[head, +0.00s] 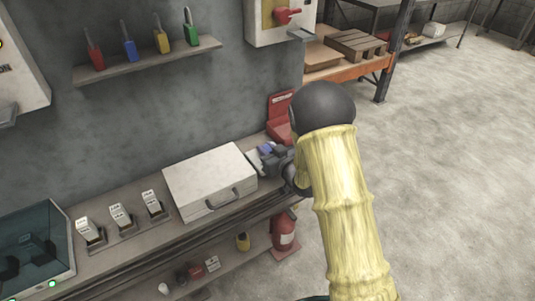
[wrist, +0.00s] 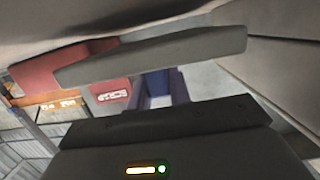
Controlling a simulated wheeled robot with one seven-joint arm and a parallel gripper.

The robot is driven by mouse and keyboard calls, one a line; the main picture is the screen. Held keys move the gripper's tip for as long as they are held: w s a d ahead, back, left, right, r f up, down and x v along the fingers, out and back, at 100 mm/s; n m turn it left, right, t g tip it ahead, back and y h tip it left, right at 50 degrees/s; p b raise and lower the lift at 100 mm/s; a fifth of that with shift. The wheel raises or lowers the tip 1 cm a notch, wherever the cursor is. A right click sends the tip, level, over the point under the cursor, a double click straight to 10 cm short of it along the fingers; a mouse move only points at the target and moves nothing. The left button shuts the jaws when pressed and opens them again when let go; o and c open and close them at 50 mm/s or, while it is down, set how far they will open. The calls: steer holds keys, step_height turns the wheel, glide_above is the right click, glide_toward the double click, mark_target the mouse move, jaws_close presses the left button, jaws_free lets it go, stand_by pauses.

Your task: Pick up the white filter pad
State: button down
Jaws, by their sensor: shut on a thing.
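My gripper (head: 268,158) is low over the bench, just right of the white case, partly hidden by my arm. A small white pad (head: 255,163) shows at its jaws, beside a blue-violet part (head: 266,148). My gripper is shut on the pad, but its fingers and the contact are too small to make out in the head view. In the wrist view my gripper (wrist: 158,90) shows as two dark bars. A pale surface (wrist: 203,84) and a blue part (wrist: 157,84) lie between them; most of the pad is hidden there.
The white case (head: 210,180) with a handle lies left of my gripper. A red holder (head: 280,115) stands behind it. Several labelled switches (head: 120,216) and a glass-topped box (head: 30,255) are farther left. A red extinguisher (head: 284,232) stands below. The floor at right is clear.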

mark_target(267, 148)
step_height(267, 148, up, 8)
steer(key=shift+r, duration=0.15)
steer(key=shift+w, duration=0.1)
steer(key=shift+a, duration=0.1)
stand_by(0.4)
